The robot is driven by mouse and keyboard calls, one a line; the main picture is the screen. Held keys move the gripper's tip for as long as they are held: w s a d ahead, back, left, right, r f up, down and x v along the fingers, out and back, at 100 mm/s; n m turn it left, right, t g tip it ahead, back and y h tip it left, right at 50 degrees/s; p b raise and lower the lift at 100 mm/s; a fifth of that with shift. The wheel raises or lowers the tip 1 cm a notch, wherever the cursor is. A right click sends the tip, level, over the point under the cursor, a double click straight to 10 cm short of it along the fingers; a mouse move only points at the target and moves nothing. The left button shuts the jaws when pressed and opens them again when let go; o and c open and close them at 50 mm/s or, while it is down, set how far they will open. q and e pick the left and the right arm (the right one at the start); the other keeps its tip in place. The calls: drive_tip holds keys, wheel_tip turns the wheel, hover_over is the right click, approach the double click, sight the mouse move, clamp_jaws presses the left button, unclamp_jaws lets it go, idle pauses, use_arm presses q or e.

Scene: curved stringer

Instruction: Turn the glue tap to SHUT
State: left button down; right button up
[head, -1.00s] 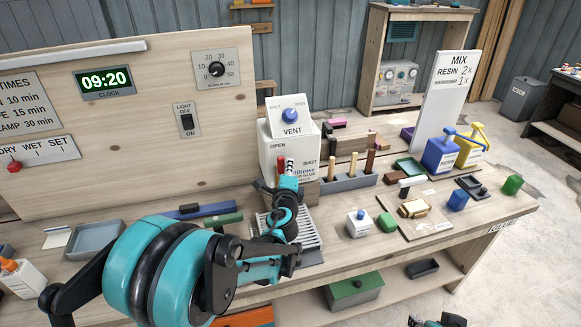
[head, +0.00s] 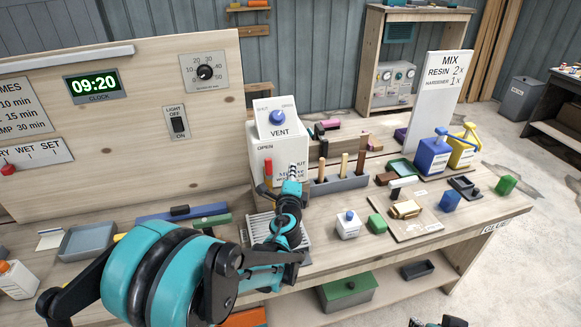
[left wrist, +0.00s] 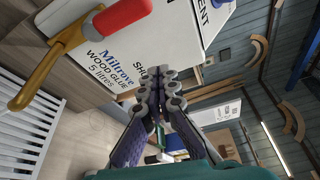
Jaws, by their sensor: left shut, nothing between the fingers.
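The white glue container (head: 290,155) stands on the bench with OPEN printed at its upper left; SHUT is readable in the left wrist view. Its tap has a red handle (head: 268,172), upright below OPEN. The left wrist view shows the red handle (left wrist: 122,18) and brass tap body (left wrist: 38,75) at upper left. My left gripper (head: 292,172) is shut and empty, in front of the container and right of the handle, apart from it. The gripper (left wrist: 160,78) hides part of the container's front. Only a bit of my right arm shows at the bottom edge.
A white slatted grate (head: 262,228) lies below the tap. A VENT box (head: 279,118) with a blue knob sits on top of the container. A grey rack (head: 340,183) with wooden-handled tools stands to the right. A small white bottle (head: 348,226) is nearer the front.

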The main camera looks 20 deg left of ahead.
use_arm(q)
drive_tip(key=s+p, duration=0.1)
drive_tip(key=s, duration=0.6)
drive_tip(key=shift+s+d, duration=0.25)
drive_tip(key=shift+d, duration=0.15)
use_arm(e)
drive_tip(key=shift+s+a+r, duration=0.25)
drive_tip(key=shift+a+r, duration=0.3)
drive_tip(key=shift+r, duration=0.25)
drive_tip(key=shift+d, duration=0.1)
